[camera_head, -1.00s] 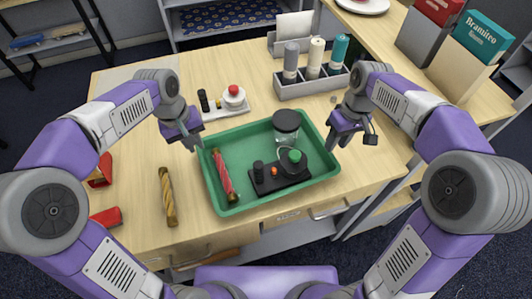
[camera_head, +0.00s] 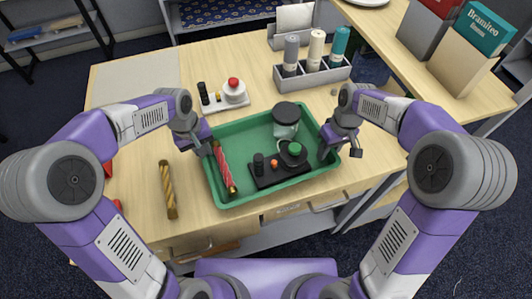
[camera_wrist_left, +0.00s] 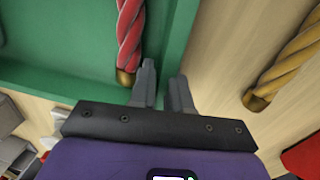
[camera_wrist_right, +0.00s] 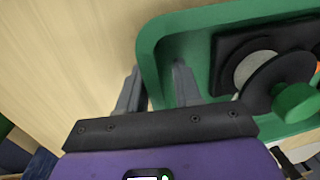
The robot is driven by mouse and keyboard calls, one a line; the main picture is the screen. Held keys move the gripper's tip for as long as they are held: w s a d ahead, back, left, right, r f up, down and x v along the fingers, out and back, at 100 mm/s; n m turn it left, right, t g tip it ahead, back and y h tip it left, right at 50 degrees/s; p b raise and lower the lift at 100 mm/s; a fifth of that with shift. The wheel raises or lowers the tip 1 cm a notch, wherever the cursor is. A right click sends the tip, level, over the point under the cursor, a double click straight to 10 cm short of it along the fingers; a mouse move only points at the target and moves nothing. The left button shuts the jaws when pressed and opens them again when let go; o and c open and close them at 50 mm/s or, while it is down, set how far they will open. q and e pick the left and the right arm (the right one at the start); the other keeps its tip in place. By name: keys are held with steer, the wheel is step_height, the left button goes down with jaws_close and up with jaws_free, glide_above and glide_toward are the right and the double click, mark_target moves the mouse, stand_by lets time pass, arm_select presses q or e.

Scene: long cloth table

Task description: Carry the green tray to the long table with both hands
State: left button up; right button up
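The green tray (camera_head: 216,193) rests flat on the wooden table in the head view. It holds a red twisted stick (camera_head: 223,168), a dark-lidded jar (camera_head: 286,122) and a black stand with a green knob (camera_head: 285,168). My left gripper (camera_head: 200,149) is at the tray's left rim; in the left wrist view its fingers (camera_wrist_left: 163,85) stand apart on either side of the rim. My right gripper (camera_head: 328,155) is at the right rim; in the right wrist view its fingers (camera_wrist_right: 157,85) also straddle the rim with a gap. The fingers' lower contact with the wall is unclear.
A gold twisted stick (camera_head: 168,190) lies left of the tray. Another wooden table (camera_head: 455,107) with boxes stands at right.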

arm_select(q)
jaws_close()
arm_select(e)
steer(key=c, duration=0.4)
jaws_close()
arm_select(q)
steer(key=shift+r, duration=0.15)
arm_select(e)
steer(key=shift+r, duration=0.15)
